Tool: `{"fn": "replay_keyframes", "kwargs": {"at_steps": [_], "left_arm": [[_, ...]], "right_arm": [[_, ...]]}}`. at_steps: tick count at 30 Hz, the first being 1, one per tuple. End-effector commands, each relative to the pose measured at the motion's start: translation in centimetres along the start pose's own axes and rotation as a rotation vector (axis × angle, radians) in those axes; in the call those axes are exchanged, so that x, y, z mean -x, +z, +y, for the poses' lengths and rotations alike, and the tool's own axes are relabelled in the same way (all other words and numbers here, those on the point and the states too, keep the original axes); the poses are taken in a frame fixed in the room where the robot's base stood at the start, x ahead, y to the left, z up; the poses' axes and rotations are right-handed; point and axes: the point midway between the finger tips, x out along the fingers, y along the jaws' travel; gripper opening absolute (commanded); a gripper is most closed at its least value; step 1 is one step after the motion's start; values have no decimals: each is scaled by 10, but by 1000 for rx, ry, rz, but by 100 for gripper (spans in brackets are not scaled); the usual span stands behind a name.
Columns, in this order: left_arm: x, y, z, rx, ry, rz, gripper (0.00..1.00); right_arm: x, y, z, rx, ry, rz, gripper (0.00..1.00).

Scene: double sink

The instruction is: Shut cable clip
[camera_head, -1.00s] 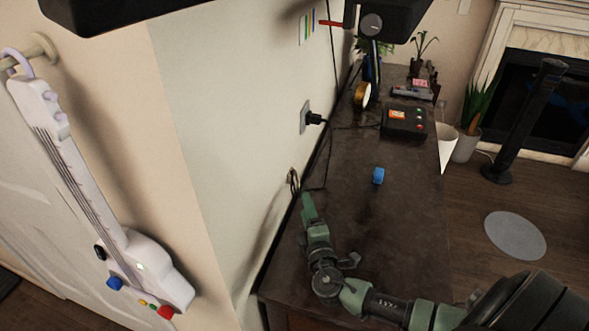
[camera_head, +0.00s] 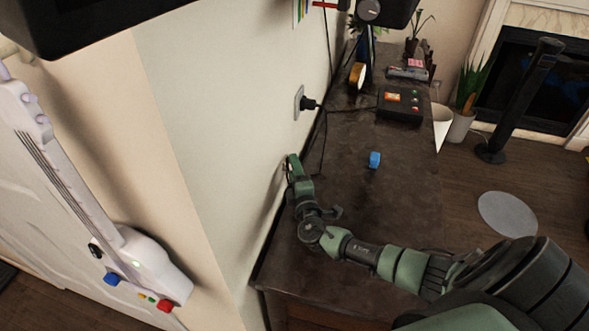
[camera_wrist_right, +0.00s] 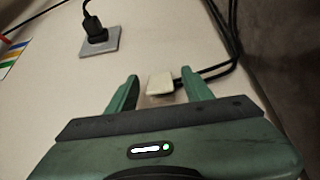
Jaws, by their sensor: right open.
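The cable clip (camera_wrist_right: 160,84) is a small pale piece on the wall, seen in the right wrist view between my right gripper's fingers. Dark cables (camera_wrist_right: 213,72) run from it to the right. I cannot tell whether the clip is open or shut. My right gripper (camera_wrist_right: 160,77) is open, with one green finger on each side of the clip and gaps between. In the head view my right gripper (camera_head: 291,163) is up against the wall above the dark counter and hides the clip. My left gripper is not in view.
A black plug in a wall socket (camera_head: 299,102) is just beyond the gripper. The dark counter (camera_head: 350,215) holds a small blue object (camera_head: 374,160), a black box with buttons (camera_head: 399,104) and a lamp (camera_head: 357,75). A white toy guitar (camera_head: 70,200) hangs at the left.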

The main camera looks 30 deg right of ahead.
Motion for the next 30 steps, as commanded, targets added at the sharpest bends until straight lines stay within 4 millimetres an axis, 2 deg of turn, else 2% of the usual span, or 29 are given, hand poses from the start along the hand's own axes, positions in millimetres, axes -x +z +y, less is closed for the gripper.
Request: {"fn": "replay_keyframes", "kwargs": {"at_steps": [3, 4, 9, 10, 21, 29, 30], "left_arm": [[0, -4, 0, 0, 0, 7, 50], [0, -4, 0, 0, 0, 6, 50], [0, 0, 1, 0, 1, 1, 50], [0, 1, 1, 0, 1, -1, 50], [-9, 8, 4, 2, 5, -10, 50], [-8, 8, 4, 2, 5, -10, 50], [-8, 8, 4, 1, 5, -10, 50]], "right_arm": [[0, 0, 0, 0, 0, 0, 51], [0, 0, 0, 0, 0, 0, 48], [0, 0, 0, -1, 0, 0, 1], [0, 0, 0, -1, 0, 0, 0], [1, -7, -1, -4, 1, -124, 0], [1, -7, 0, 0, 0, -129, 0], [1, -7, 0, 0, 0, -129, 32]]}}
